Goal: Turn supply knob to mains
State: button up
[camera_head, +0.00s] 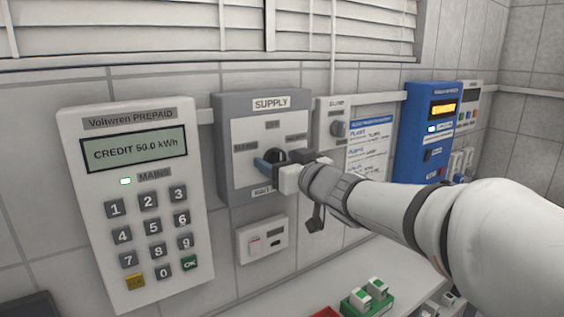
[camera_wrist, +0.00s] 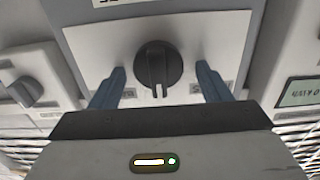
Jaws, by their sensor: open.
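The supply panel (camera_head: 232,181) is a grey box on the wall with a pale face and a "SUPPLY" label. OFF is at its top and the mains label at its left. Its dark round supply knob (camera_wrist: 150,62) sits mid-panel, partly hidden by my gripper in the head view. The wrist view looks upside down; there the knob's pale pointer line faces the picture's bottom, which fits OFF. My gripper (camera_wrist: 160,70) is open. Its two blue fingers stand either side of the knob with visible gaps, and it also shows in the head view (camera_head: 275,164).
A prepaid meter (camera_head: 135,205) reading "CREDIT 50.0 kWh" is left of the panel. A small knob box (camera_head: 332,108), a notice (camera_head: 368,145) and a blue unit (camera_head: 428,125) are to the right. A socket plate (camera_head: 262,240) is below. A green tray (camera_head: 368,303) sits on the counter (camera_head: 300,288).

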jog(key=shift+c, duration=0.2)
jog(key=c, duration=0.9)
jog(key=shift+n, duration=0.3)
jog(key=n+b, duration=0.2)
jog(key=n, duration=0.3)
jog(key=n+b, duration=0.3)
jog(key=n, duration=0.3)
jog(key=shift+s+a+f, duration=0.1)
jog(key=shift+a+f, duration=0.05)
jog(key=shift+f, duration=0.05)
jog(key=shift+n, duration=0.3)
jog(key=o, duration=0.9)
jog(key=shift+o, duration=0.2)
jog(key=shift+s+r, duration=0.1)
jog(key=shift+s, duration=0.05)
